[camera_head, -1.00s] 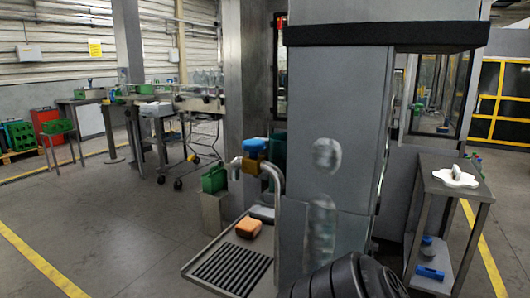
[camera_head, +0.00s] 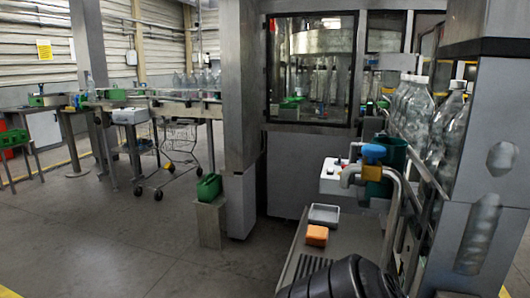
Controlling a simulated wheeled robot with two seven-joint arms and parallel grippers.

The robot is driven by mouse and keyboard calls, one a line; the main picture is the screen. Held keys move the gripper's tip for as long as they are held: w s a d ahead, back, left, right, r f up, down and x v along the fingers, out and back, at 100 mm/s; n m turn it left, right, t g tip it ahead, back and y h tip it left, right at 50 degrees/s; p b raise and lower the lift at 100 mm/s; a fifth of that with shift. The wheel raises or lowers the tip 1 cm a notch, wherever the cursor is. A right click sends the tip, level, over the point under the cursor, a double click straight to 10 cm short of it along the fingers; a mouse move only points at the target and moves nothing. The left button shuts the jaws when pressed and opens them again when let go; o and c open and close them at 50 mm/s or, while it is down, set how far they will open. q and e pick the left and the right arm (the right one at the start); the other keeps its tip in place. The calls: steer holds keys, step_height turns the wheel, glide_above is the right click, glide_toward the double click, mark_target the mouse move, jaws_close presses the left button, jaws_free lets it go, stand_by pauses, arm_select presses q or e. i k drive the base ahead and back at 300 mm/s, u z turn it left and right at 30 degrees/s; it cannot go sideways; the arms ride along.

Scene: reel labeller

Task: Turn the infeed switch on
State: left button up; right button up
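No switch marked as the infeed switch can be made out. Neither of my grippers shows. A black ribbed part at the bottom edge seems to be mine.
A green can (camera_head: 209,187) sits on a low stand. Clear bottles (camera_head: 410,108) line the right. Floor at lower left is clear.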

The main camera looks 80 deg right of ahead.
mark_target(339, 163)
steer(key=z, duration=1.25)
steer(key=i, duration=3.05)
steer(key=z, duration=0.8)
steer(key=i, duration=1.7)
steer(key=z, duration=3.6)
